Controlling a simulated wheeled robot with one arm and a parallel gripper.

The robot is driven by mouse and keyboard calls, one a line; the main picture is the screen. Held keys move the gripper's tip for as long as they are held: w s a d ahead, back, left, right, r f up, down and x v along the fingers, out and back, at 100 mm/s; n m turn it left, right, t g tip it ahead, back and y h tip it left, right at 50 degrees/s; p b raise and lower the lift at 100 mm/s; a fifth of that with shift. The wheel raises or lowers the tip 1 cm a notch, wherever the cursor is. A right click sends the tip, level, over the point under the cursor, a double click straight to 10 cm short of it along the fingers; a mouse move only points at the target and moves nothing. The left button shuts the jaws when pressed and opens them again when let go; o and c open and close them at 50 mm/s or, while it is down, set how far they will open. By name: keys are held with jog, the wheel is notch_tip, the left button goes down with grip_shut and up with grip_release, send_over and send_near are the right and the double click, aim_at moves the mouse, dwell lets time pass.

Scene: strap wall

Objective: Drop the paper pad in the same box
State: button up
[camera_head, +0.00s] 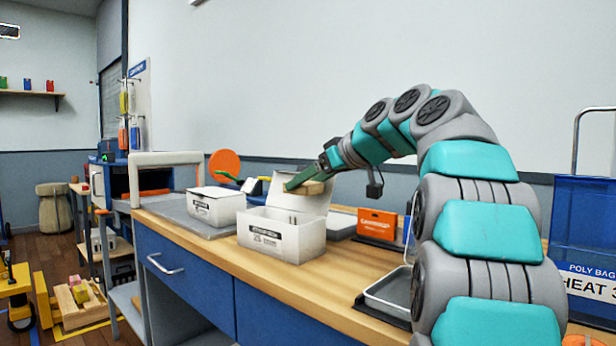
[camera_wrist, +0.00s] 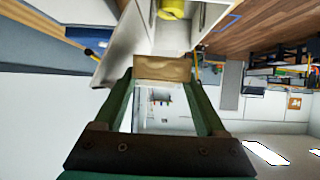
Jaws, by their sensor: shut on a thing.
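A tan paper pad (camera_head: 308,189) is held in my gripper (camera_head: 300,183), above the open white box (camera_head: 281,238) on the wooden bench. The box's lid stands raised behind the pad. In the wrist view the pad (camera_wrist: 163,68) sits between the two green fingertips of my gripper (camera_wrist: 160,78), which is shut on it. The white box (camera_wrist: 199,22) shows beyond the pad, with a yellow round thing (camera_wrist: 172,9) inside. The head view does not show the inside of the box.
A second white box (camera_head: 215,206) stands to the left on a grey mat. An orange box (camera_head: 377,223) stands to the right at the back, with a metal tray (camera_head: 390,293) nearer the front. A blue poly bag bin (camera_head: 583,235) is at far right.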

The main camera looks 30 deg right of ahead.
jog(key=shift+f, duration=0.3)
jog(key=o, duration=1.2)
jog(key=shift+o, duration=0.2)
jog(key=shift+s+r, duration=0.1)
jog(key=v, duration=0.7)
jog(key=shift+s+b, duration=0.3)
jog(key=shift+d, duration=0.1)
